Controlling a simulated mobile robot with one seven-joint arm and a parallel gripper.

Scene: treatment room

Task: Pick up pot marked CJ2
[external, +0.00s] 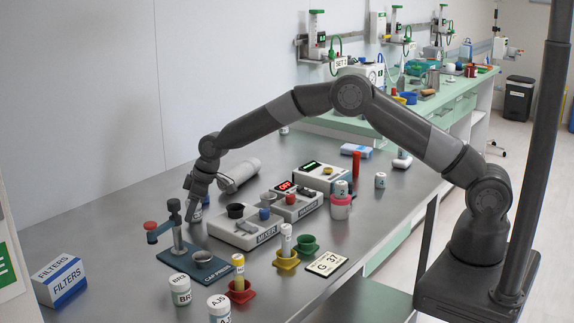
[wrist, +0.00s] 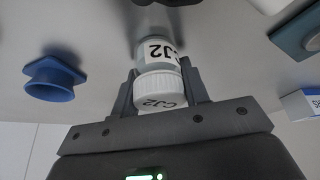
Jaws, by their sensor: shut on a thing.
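The pot marked CJ2 (wrist: 158,75) has a white ribbed lid and a label with black letters; CJ2 reads on both lid and side. My gripper (wrist: 158,92) is shut on it, with one finger on each side of the lid. In the external view my gripper (external: 191,212) points down behind the cap press, and a small part of the pot (external: 197,214) shows beside the fingers. I cannot tell whether the pot touches the table.
The cap press (external: 190,262) with its red knob stands just in front of my gripper. The mixer (external: 245,234) is to the right. Other pots, coloured stands and a filters box (external: 59,280) are nearer the front.

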